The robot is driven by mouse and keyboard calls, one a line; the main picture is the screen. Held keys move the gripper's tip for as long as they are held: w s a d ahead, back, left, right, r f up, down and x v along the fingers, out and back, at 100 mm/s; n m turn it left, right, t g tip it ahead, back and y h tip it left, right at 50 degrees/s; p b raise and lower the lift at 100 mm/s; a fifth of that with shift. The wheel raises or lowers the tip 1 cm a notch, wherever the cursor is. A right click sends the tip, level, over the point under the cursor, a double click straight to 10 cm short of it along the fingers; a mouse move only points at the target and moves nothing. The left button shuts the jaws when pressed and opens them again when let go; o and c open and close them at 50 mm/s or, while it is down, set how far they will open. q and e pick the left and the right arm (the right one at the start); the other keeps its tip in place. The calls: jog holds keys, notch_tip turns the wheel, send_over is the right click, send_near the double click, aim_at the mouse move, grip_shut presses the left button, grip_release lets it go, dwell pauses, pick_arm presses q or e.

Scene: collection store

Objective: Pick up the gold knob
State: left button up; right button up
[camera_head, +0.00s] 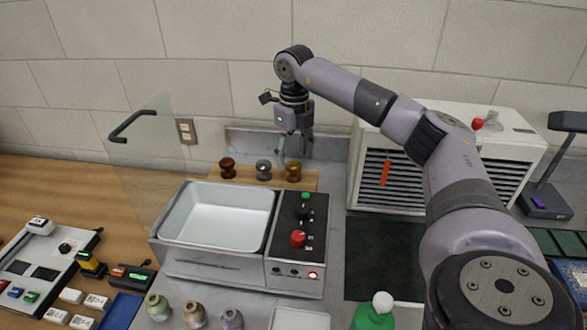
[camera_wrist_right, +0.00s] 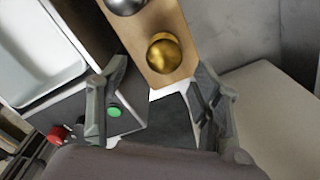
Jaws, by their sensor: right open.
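The gold knob (camera_head: 293,171) stands at the right end of a wooden board (camera_head: 240,179) behind the sink-like basin. A silver knob (camera_head: 263,170) and a brown knob (camera_head: 227,168) stand to its left in the head view. My right gripper (camera_head: 292,154) is above and around the back of the board, near the gold knob, pointing down. In the right wrist view, the gold knob (camera_wrist_right: 165,53) lies beyond my open, empty right gripper (camera_wrist_right: 160,100); the fingers are apart from it. Part of the silver knob (camera_wrist_right: 125,4) shows at the top edge. My left gripper is not in view.
The white basin (camera_head: 215,243) and a black control panel with a red knob (camera_head: 298,238) stand in front of the board. A white slatted heater-like unit (camera_head: 500,140) is to the right. A clear panel with a handle (camera_head: 132,125) stands at left. The wall is close behind.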

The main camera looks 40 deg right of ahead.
aim_at(294, 163)
jog(key=f+p, duration=0.1)
jog(key=f, duration=0.1)
jog(key=f+p, duration=0.1)
jog(key=f, duration=0.2)
jog(key=shift+w+d, duration=0.2)
jog(key=shift+f, duration=0.25)
jog(key=shift+c, duration=0.4)
jog(key=c, duration=1.3)
